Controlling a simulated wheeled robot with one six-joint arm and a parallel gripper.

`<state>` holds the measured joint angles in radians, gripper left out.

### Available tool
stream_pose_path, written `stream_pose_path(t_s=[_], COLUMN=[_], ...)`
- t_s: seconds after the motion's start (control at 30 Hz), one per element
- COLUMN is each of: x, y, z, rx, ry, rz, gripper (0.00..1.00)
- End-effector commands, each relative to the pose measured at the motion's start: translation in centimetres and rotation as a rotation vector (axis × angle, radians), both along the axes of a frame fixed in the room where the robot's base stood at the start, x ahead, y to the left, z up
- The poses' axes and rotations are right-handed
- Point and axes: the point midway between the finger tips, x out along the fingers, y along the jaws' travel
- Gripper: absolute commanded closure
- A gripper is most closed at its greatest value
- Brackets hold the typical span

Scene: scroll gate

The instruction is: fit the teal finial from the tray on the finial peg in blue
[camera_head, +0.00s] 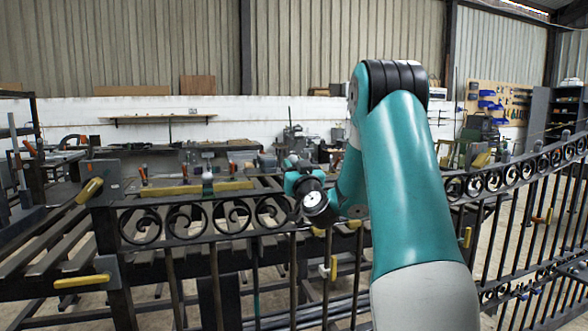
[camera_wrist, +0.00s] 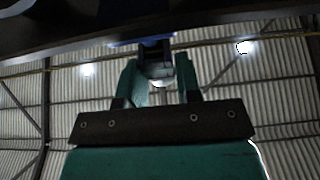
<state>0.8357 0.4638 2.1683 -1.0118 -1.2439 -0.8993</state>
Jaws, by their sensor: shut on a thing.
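In the wrist view my gripper (camera_wrist: 160,72) has its two green fingers on either side of a dark piece (camera_wrist: 157,52) with a pale lower end. The piece's color is too dark to tell whether it is the teal finial. A blue patch (camera_wrist: 128,43) shows just above it, against the underside of a dark bar. I cannot tell whether the piece touches the bar or whether the blue is the peg. In the head view my wrist is over the gate's scroll band (camera_head: 178,218), and the fingers are hidden. The tray cannot be made out.
A dark metal gate with scrolls and bars crosses the front, continuing as a curved railing (camera_head: 520,170) at right. Yellow-handled clamps (camera_head: 88,190) stick out at left. A workbench with tools (camera_head: 215,145) stands behind. My arm hides the middle right.

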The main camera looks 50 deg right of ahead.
Motion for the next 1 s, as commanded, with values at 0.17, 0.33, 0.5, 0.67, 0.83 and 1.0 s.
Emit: stream_pose_path(t_s=[0.17, 0.33, 0.5, 0.67, 0.83, 1.0], x=[0.0, 0.0, 0.0, 0.0, 0.0, 0.0], y=[0.0, 0.0, 0.0, 0.0, 0.0, 0.0], z=[-0.3, -0.5, -0.7, -0.9, -1.2, -1.4], rx=[-0.001, -0.001, -0.001, -0.001, -0.001, -0.001], ry=[-0.002, -0.002, -0.001, -0.001, -0.001, -0.001], rz=[0.0, 0.0, 0.0, 0.0, 0.0, 0.0], gripper=[0.98, 0.98, 0.98, 0.98, 0.98, 0.98])
